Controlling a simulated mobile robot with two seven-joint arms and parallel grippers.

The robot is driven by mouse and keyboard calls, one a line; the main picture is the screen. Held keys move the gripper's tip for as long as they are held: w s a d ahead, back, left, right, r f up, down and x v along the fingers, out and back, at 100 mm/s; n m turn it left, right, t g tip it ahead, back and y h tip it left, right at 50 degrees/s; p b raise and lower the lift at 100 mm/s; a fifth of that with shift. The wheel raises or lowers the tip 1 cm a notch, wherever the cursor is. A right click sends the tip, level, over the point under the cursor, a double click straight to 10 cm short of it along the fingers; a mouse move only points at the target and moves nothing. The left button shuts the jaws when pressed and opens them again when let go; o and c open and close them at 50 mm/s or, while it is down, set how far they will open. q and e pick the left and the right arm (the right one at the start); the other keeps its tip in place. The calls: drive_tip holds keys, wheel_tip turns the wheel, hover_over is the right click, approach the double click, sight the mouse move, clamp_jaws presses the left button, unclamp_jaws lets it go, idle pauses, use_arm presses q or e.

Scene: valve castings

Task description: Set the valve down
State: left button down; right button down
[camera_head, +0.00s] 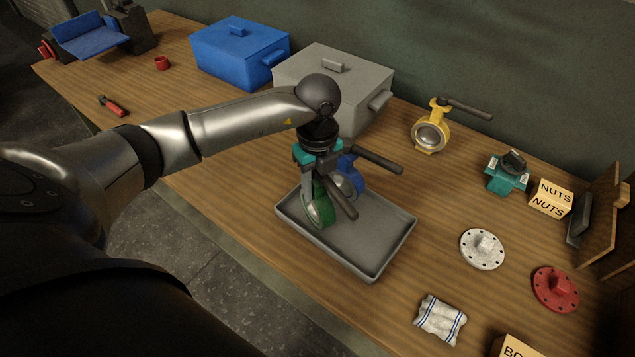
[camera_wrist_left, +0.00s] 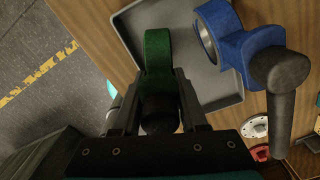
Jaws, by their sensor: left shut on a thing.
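My left gripper (camera_head: 312,185) is shut on a green valve (camera_head: 318,208), a ring-shaped casting with a dark lever. The valve is upright over the left part of a shallow grey tray (camera_head: 372,272). I cannot tell whether its lower edge touches the tray floor. In the left wrist view, the green valve (camera_wrist_left: 158,55) sits between the two fingers (camera_wrist_left: 158,100). A blue valve (camera_head: 349,182) with a dark lever stands in the tray just behind the green one, partly hidden by my gripper. It also shows in the left wrist view (camera_wrist_left: 240,48). My right gripper is not in view.
A grey box (camera_head: 345,68) and a blue box (camera_head: 239,50) are behind. The tray's front right part is clear.

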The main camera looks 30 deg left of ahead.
use_arm(q)
drive_tip(key=shift+w+f, duration=0.1)
idle(0.7)
drive_tip(key=shift+c, duration=1.8)
unclamp_jaws()
drive_tip(key=shift+s+f, duration=0.25)
wheel_tip(320, 180, up, 16)
drive_tip(key=shift+w+f, duration=0.1)
drive_tip(key=shift+f, duration=0.1)
